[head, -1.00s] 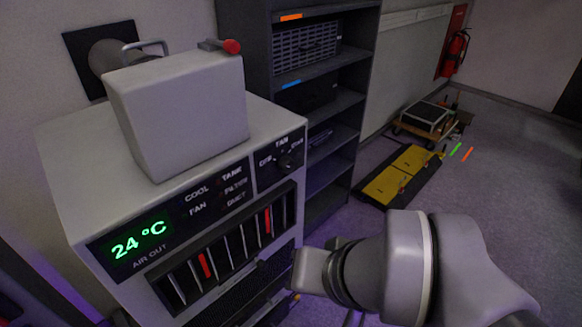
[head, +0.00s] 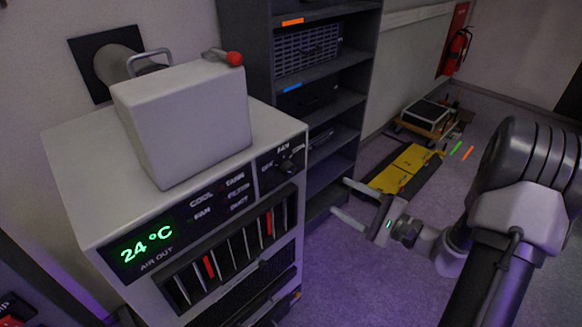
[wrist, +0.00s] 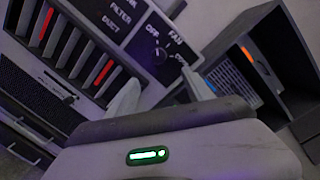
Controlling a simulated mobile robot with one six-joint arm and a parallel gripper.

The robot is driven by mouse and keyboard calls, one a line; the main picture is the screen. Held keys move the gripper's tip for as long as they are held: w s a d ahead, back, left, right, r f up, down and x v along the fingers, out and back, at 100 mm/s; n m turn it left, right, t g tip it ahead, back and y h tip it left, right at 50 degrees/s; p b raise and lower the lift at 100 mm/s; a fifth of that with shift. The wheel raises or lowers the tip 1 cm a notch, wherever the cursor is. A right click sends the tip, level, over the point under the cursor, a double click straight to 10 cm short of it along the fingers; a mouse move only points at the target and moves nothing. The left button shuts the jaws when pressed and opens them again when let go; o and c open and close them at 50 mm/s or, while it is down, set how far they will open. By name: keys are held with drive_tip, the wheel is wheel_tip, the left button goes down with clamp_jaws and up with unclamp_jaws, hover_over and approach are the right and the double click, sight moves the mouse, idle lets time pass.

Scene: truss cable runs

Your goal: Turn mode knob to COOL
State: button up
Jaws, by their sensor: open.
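The mode knob (head: 287,166) is a small dark round knob on a black panel at the upper right of the grey air unit's front (head: 118,215). In the wrist view the knob (wrist: 161,52) shows with OFF and FAN above it and a partly hidden label at its lower right. Its exact pointer direction is too small to tell. My gripper (head: 338,196) is open and empty, to the right of the unit and below the knob, apart from it. In the wrist view both fingertips (wrist: 161,86) point toward the knob panel, one on each side below the knob.
A green 24 °C display (head: 146,244) and a vent with red-marked slats (head: 238,246) are on the unit's front. A grey box with a red-tipped lever (head: 190,125) sits on top. A dark shelf rack (head: 262,60) stands close behind.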

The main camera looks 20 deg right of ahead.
sight(292, 172)
drive_tip(key=b+x, duration=0.1)
drive_tip(key=x, duration=1.5)
drive_tip(key=shift+s+a, duration=0.1)
clamp_jaws()
